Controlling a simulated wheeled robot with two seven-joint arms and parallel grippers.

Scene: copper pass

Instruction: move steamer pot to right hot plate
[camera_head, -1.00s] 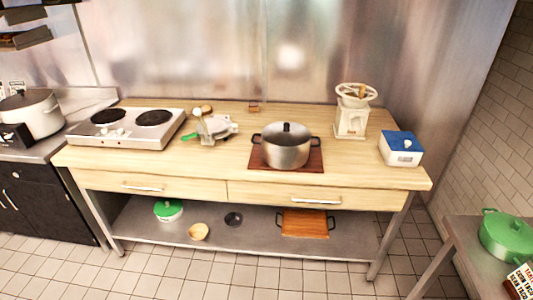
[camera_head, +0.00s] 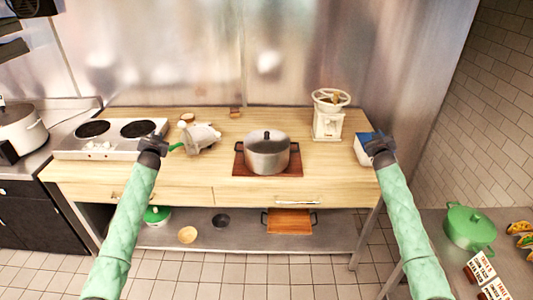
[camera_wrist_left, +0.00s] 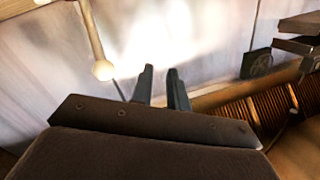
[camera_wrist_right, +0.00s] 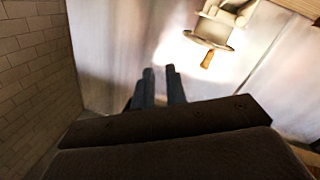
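A grey metal pot (camera_head: 267,154) with a dark lid knob and dark side handles sits on a reddish-brown board (camera_head: 239,171) mid-counter. The silver two-burner hot plate (camera_head: 70,153) is at the counter's left; its right plate (camera_head: 138,129) looks bare. My left gripper (camera_head: 154,137) appears in front of the hot plate's right end, left of the pot. My right gripper (camera_head: 379,139) is well right of the pot, partly covering the blue-topped box (camera_head: 362,147). In the wrist views, the left fingers (camera_wrist_left: 160,70) and right fingers (camera_wrist_right: 159,70) stand slightly apart with nothing between them.
A grey-white appliance (camera_head: 203,138) stands between hot plate and pot, and a cream grinder (camera_head: 327,124) at the back right. Another large pot (camera_head: 22,130) is far left. A side table at right holds a green pot (camera_head: 469,228). The counter front is clear.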

